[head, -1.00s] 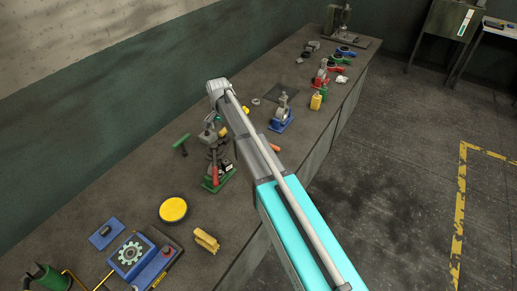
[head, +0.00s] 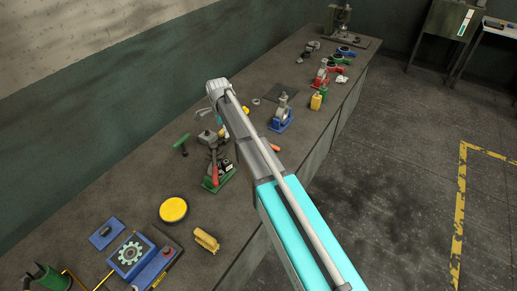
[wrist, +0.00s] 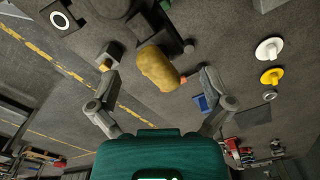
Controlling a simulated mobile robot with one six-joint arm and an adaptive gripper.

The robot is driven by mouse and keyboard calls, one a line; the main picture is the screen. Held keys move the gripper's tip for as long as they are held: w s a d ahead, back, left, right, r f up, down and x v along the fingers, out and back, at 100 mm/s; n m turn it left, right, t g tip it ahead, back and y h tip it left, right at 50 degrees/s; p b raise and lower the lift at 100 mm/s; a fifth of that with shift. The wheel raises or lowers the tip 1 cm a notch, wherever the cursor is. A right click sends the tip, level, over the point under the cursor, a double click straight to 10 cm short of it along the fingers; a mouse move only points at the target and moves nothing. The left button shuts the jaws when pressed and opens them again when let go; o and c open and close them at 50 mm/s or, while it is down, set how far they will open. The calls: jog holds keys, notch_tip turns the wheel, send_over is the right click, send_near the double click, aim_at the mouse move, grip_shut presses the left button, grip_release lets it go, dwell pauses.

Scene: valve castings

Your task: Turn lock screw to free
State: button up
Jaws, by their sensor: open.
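I cannot make out the lock screw for certain in either view. A dark casting on a green base with a red lever (head: 214,174) stands on the bench beside the end of my arm in the head view. In the wrist view, my gripper (wrist: 159,74) has its two fingers spread wide. A rounded tan-yellow piece (wrist: 157,68) shows between the fingertips, with no clear contact. Dark parts with a bit of green (wrist: 165,20) lie beyond it. In the head view, my arm mostly hides the gripper.
A green T-shaped handle (head: 181,146), a yellow round disc (head: 173,209) and a yellow block (head: 206,240) lie on the bench (head: 130,190). A blue-based unit with a gear (head: 131,255) is at the near left. A blue-based casting (head: 281,118) stands right of my arm.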

aim_at(223, 130)
jog(key=shift+m, duration=1)
jog(key=shift+r+p, duration=0.35)
jog(key=shift+r, duration=0.05)
notch_tip(223, 130, up, 13)
jog(key=p, duration=1.3)
jog(key=s+d+f+n+b, duration=1.1)
jog(key=d+f+n+b, duration=0.1)
jog(key=d+f+b, duration=0.1)
jog(key=shift+f+b, duration=0.75)
jog(key=shift+s, duration=0.1)
jog(key=s+d+f+n+b, duration=0.4)
jog(key=s+d+f+b, duration=0.2)
jog(key=s+d, duration=0.4)
jog(key=s, duration=0.4)
jog(key=shift+s, duration=0.35)
